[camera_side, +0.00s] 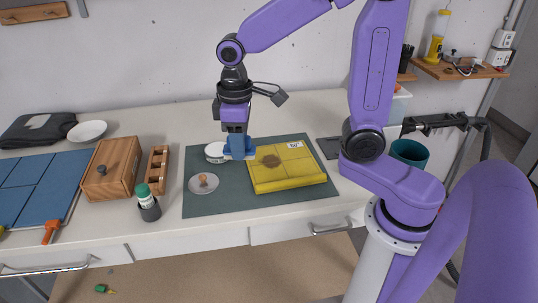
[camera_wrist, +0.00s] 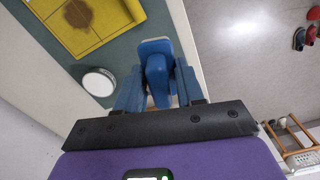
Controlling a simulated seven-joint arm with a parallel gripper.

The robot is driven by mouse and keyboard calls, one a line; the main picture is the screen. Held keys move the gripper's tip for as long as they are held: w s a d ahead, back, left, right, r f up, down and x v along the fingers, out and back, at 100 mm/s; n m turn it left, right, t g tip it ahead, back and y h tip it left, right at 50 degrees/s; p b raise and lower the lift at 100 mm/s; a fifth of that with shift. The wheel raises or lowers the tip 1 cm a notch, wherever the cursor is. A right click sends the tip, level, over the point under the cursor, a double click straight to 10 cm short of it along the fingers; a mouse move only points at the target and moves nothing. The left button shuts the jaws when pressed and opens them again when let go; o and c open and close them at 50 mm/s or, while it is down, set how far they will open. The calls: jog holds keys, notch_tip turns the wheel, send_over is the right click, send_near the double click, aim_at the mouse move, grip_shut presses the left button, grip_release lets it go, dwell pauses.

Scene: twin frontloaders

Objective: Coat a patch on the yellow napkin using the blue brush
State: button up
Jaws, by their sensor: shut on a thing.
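The yellow napkin (camera_side: 290,180) lies folded flat on a dark green mat (camera_side: 235,205), with a brown patch (camera_side: 271,160) near its far left part. The napkin (camera_wrist: 112,12) and patch (camera_wrist: 77,13) also show at the wrist view's top left. My gripper (camera_side: 237,150) is shut on the blue brush (camera_wrist: 156,62), just left of the napkin and right of a round white container (camera_side: 215,153). Fingers and brush are both blue, so they are hard to separate in the side view. The brush's underside and its exact height are hidden.
A round lid with a wooden knob (camera_side: 204,183) lies on the mat. Left of the mat stand a wooden box (camera_side: 110,170), a wooden rack (camera_side: 156,170) and a green-capped bottle in a dark holder (camera_side: 148,204). A teal bin (camera_side: 409,153) is at right.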

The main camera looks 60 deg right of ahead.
jog(key=w+d+f+m, duration=0.1)
jog(key=w+d+m, duration=0.2)
jog(key=w, duration=0.6)
jog(key=m, duration=0.2)
send_over(218, 149)
notch_tip(218, 149, down, 4)
jog(key=shift+f, duration=2.9)
jog(key=shift+f, duration=0.6)
notch_tip(218, 149, up, 7)
dwell(0.5)
